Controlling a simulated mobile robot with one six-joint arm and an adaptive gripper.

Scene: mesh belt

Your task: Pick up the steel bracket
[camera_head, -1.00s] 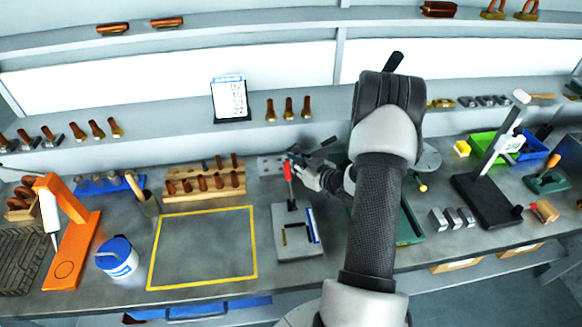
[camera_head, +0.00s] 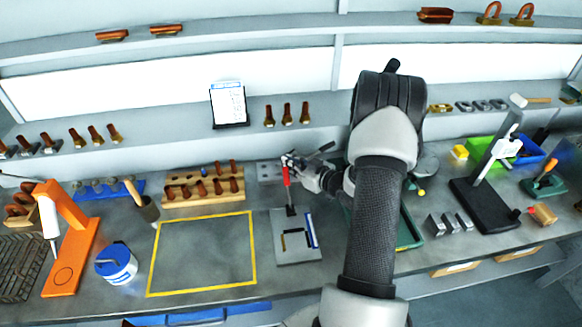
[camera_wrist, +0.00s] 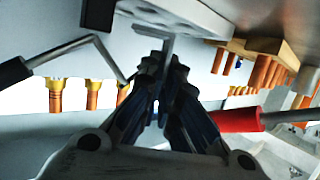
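The steel bracket (camera_wrist: 168,46) is a thin grey angled piece at the fingertips in the wrist view. My gripper (camera_wrist: 163,70) has its two dark fingers drawn together with the bracket's upright leg between them, and they appear shut on it. The bracket's other flange is right by a grey plate with holes (camera_wrist: 188,14). In the head view my gripper (camera_head: 291,160) is at the back of the bench, over the right part of that holed plate (camera_head: 267,171). The bracket is too small and covered to make out there.
A red-handled fixture (camera_head: 286,175) stands close in front of my gripper. A dark-handled tool (camera_wrist: 60,50) is close beside the fingers. A wooden rack of copper fittings (camera_head: 183,199) stands to the left. The yellow-outlined area (camera_head: 203,252) is empty.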

